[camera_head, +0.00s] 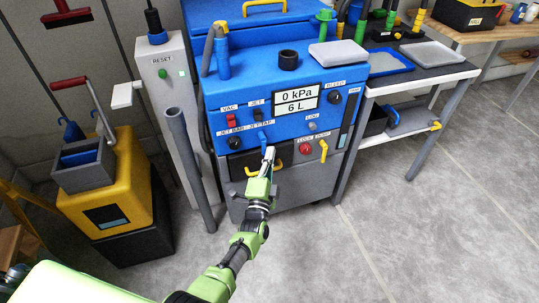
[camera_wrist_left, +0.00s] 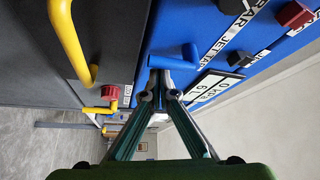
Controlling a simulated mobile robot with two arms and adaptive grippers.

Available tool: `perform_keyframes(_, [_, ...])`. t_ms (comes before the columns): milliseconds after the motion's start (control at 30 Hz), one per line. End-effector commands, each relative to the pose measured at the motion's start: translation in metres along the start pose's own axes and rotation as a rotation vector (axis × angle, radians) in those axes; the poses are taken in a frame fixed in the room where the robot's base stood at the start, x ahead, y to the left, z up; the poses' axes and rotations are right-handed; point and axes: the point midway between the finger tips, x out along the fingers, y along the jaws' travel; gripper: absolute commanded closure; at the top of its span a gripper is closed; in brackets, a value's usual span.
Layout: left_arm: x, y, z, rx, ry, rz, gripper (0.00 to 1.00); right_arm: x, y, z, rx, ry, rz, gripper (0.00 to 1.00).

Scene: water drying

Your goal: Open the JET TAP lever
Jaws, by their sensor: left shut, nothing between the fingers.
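The JET TAP lever (camera_head: 262,138) is a small blue lever on the front of the blue machine, under the JET TAP label. It also shows in the left wrist view (camera_wrist_left: 172,60), just beyond my fingertips. My left gripper (camera_head: 269,151) is just below and in front of the lever, with its fingers pointing up toward it. In the left wrist view the two fingers of my left gripper (camera_wrist_left: 160,80) meet at their tips, shut and empty. I cannot tell whether the tips touch the lever. My right gripper is not in view.
The blue machine (camera_head: 225,98) has a display (camera_head: 296,98), a red VAC switch (camera_head: 230,119), a red knob (camera_head: 305,148) and yellow handles. A grey RESET post (camera_head: 165,95) and a yellow bucket cart (camera_head: 125,190) stand left. A workbench (camera_head: 425,75) stands right. The floor ahead is clear.

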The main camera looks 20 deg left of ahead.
Motion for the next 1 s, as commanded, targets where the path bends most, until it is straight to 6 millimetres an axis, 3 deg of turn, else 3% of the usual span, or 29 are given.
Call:
perform_keyframes(800, [-0.002, 0.001, 0.006, -0.001, -0.008, 0.0, 1.0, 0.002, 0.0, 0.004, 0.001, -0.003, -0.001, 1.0])
perform_keyframes(1000, [-0.019, 0.003, 0.006, -0.001, -0.008, 0.002, 1.0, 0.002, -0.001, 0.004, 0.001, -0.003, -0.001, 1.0])
